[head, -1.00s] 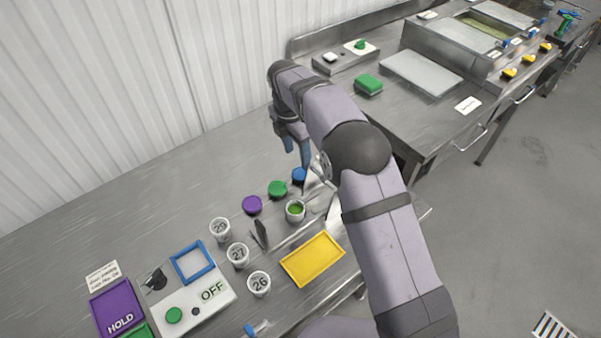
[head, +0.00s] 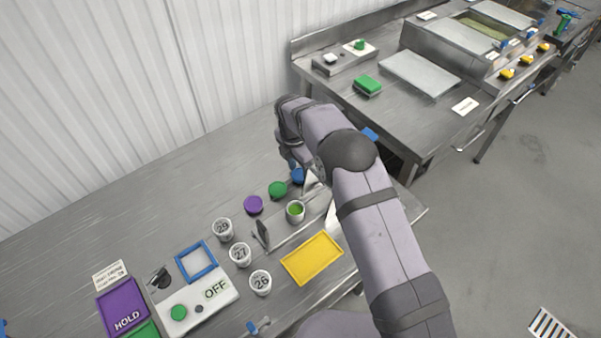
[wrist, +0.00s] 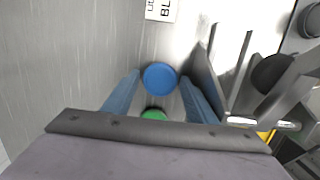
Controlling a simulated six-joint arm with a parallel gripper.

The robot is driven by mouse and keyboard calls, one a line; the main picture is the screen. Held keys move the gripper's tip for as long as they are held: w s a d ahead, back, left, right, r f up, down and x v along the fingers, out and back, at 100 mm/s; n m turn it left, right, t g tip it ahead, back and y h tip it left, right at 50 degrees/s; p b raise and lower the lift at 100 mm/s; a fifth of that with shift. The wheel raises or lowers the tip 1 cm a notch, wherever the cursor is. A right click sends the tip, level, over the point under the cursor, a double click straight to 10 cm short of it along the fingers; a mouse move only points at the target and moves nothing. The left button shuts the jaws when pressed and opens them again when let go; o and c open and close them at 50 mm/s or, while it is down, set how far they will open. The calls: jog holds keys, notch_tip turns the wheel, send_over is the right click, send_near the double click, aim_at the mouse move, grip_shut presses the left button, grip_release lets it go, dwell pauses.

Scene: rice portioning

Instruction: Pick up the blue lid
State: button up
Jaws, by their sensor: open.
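The blue lid (head: 298,176) is a small round disc on the steel table, at the far end of a row of lids, partly hidden by my arm in the head view. In the wrist view the blue lid (wrist: 160,78) lies between and just beyond my fingertips. My gripper (wrist: 160,85) is open and empty, with one blue finger on each side of the lid. In the head view my gripper (head: 295,164) is mostly hidden behind my wrist. I cannot tell its exact height above the lid.
A green lid (head: 278,190) and a purple lid (head: 254,205) lie beside the blue lid. A cup with green contents (head: 295,211), numbered white cups (head: 240,255) and a yellow tray (head: 312,258) stand nearer. The table behind the lids is clear.

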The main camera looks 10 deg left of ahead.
jog(key=shift+c, duration=0.7)
jog(key=c, duration=0.7)
jog(key=shift+o, duration=0.2)
jog(key=shift+r, duration=0.15)
